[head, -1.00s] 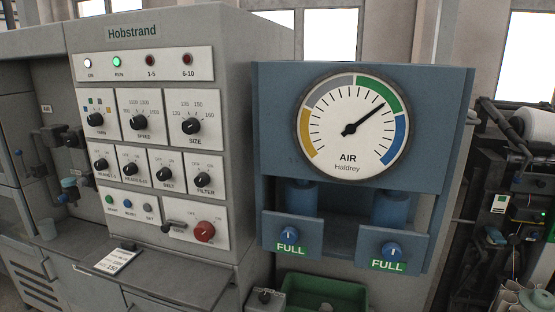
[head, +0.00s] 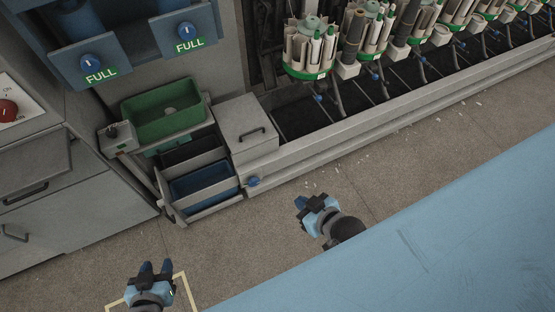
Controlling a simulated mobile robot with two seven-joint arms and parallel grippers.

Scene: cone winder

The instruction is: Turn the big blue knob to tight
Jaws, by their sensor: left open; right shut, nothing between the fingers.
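No knob marked tight can be read in the head view. Two blue knobs sit over FULL labels on the blue panels at top left, one on the left panel (head: 93,61) and one on the right panel (head: 184,29). Another blue knob (head: 253,181) is low on the front end of the grey trough. I cannot tell which is the big one. My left gripper (head: 156,267) is open and empty over the floor at bottom left. My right gripper (head: 308,203) is shut and empty, over the floor right of the low blue knob and apart from it.
A green bin (head: 163,112) stands above dark and blue trays (head: 203,187) at left. Spindles with cones and green rings (head: 310,62) line the long trough (head: 400,127). A broad light blue surface (head: 430,235) fills the lower right. Floor between is mostly clear.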

